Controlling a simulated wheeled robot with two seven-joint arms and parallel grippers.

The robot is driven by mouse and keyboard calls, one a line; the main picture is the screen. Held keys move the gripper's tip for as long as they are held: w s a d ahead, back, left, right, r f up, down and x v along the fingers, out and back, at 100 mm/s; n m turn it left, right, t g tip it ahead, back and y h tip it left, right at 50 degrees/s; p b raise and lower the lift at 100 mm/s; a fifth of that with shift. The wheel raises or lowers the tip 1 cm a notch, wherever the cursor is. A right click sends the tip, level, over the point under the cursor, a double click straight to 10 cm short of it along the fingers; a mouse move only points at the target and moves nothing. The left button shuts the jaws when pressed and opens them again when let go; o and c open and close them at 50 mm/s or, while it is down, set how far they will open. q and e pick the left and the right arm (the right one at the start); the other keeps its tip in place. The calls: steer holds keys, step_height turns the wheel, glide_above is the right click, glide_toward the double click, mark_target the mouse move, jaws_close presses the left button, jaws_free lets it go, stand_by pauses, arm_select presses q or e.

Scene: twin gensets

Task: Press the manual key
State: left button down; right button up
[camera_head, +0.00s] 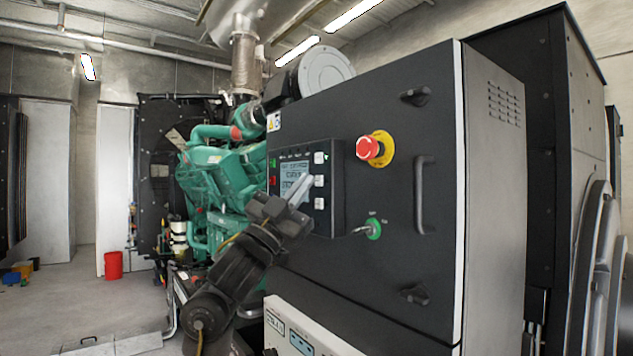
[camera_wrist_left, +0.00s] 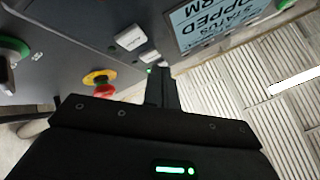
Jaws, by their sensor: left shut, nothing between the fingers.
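The control panel (camera_head: 328,222) on the dark cabinet has a lit grey screen (camera_head: 290,168) and a column of white keys (camera_head: 319,158) to its right. Their labels are too small to read, so I cannot tell which is the manual key. My left gripper (camera_head: 302,186) is shut and empty, in front of the panel, covering part of the screen's lower right. In the left wrist view the screen (camera_wrist_left: 205,20) appears upside down. White keys (camera_wrist_left: 130,37) show there, and the shut fingertips (camera_wrist_left: 160,76) are close to the furthest key; contact is unclear. My right gripper is out of view.
A red emergency button (camera_head: 368,148) on a yellow ring and a green key switch (camera_head: 374,228) stick out right of the panel. A cabinet handle (camera_head: 423,195) is further right. The green engine (camera_head: 215,170) stands behind on the left. A red bucket (camera_head: 113,265) is on the floor.

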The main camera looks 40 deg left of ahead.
arm_select(q)
steer(key=shift+w+d, duration=0.15)
steer(key=shift+w, duration=0.3)
stand_by(0.8)
steer(key=shift+s+a, duration=0.25)
steer(key=shift+s, duration=0.65)
steer(key=shift+s+a+p, duration=0.1)
steer(key=shift+s+a, duration=0.2)
steer(key=shift+s, duration=0.65)
steer(key=shift+s+a+p, duration=0.1)
steer(key=shift+s+a, duration=0.15)
steer(key=shift+s, duration=0.7)
steer(key=shift+s+a+p, duration=0.1)
steer(key=shift+s+a, duration=0.2)
steer(key=shift+s, duration=0.65)
